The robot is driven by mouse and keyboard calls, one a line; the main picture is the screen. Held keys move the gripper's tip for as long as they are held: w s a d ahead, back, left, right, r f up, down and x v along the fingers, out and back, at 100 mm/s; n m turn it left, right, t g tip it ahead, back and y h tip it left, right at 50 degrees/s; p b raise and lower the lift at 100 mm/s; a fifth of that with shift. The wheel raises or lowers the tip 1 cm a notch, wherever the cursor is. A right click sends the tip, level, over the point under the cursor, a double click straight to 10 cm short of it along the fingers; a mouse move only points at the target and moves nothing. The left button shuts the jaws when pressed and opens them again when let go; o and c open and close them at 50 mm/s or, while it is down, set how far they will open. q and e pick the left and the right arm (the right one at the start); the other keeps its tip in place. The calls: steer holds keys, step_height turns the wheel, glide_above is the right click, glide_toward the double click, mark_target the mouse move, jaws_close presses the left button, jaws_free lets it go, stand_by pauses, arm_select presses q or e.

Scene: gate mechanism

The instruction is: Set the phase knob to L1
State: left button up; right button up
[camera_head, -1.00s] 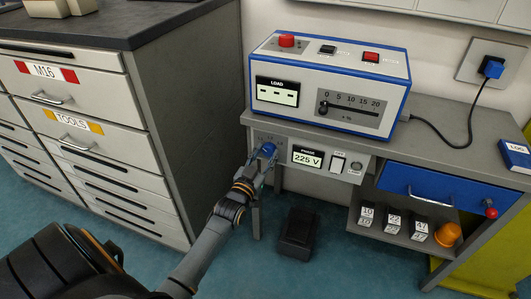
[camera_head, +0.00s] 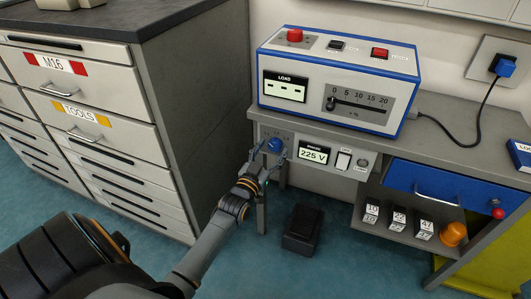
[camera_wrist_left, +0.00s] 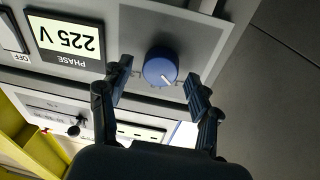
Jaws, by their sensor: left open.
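The blue round phase knob (camera_head: 275,145) is on the grey front panel below the bench top, left of the PHASE display (camera_head: 313,154), which reads 225 V. In the left wrist view, where the panel appears upside down, the knob (camera_wrist_left: 160,68) shows a white pointer mark toward its lower right. The position labels around it are too small to read. My left gripper (camera_head: 269,157) is open in front of the knob. In the wrist view its fingers (camera_wrist_left: 159,80) stand on either side of the knob, with visible gaps. My right gripper is not in view.
A blue-and-grey load box (camera_head: 340,85) stands on the bench above the panel. A white rocker switch (camera_head: 344,160) is right of the display. A drawer cabinet (camera_head: 90,130) stands close at the left. A black box (camera_head: 304,230) is on the floor below.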

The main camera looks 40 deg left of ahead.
arm_select(q)
steer(key=s+d+f, duration=0.1)
steer(key=s+d, duration=0.1)
steer(key=s, duration=0.9)
steer(key=shift+s, duration=0.2)
